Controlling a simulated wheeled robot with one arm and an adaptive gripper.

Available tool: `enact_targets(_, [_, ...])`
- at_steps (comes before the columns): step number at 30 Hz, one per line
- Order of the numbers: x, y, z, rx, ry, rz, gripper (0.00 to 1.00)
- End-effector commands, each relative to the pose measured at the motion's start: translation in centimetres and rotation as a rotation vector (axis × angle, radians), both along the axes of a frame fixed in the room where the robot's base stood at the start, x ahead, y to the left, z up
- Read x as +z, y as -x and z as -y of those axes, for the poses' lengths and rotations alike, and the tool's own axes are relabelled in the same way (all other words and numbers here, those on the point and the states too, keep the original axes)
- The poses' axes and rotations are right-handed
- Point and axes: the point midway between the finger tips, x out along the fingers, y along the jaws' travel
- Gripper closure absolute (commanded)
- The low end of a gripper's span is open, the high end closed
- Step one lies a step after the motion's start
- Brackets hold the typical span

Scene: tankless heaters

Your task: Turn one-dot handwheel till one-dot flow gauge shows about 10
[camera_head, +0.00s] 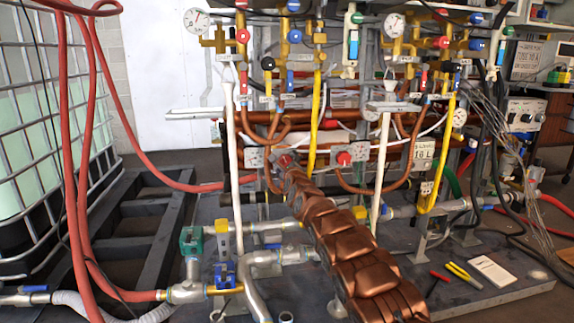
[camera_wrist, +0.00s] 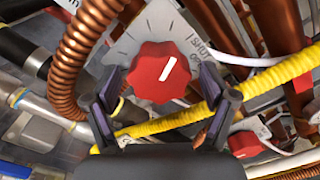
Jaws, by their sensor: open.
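In the wrist view a red lobed handwheel (camera_wrist: 152,68) with a white pointer line sits on a grey dial plate (camera_wrist: 128,42) with tick marks and "SHUT" lettering on its right. The pointer slants up to the right. My gripper (camera_wrist: 160,80) is open, its dark fingers on either side of the handwheel; contact cannot be told. In the head view my arm reaches to a red handwheel (camera_head: 285,160), largely hiding it and the gripper. Round gauges show at upper left (camera_head: 196,20), upper middle (camera_head: 394,25) and right (camera_head: 459,117). Their dot marks and readings are too small to tell.
A second red handwheel (camera_head: 344,158) is to the right, and a red knob (camera_wrist: 248,143) shows low in the wrist view. A copper coiled hose (camera_wrist: 85,55) runs at left. Pliers (camera_head: 460,273) lie on the base plate.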

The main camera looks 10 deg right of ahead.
Motion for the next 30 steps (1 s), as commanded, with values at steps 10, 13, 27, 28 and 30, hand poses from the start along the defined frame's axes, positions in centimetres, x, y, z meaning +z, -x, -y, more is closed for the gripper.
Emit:
enact_targets(10, [-0.01,0.01,-0.01,0.0,0.0,0.0,0.37])
enact_targets(13, [-0.01,0.01,0.0,0.0,0.0,0.0,0.47])
enact_targets(27, [-0.03,0.01,-0.01,0.0,0.012,0.0,0.76])
enact_targets(28, [-0.02,0.01,-0.01,0.0,0.017,0.0,0.76])
enact_targets(30, [0.0,0.01,0.0,0.0,0.035,0.0,0.76])
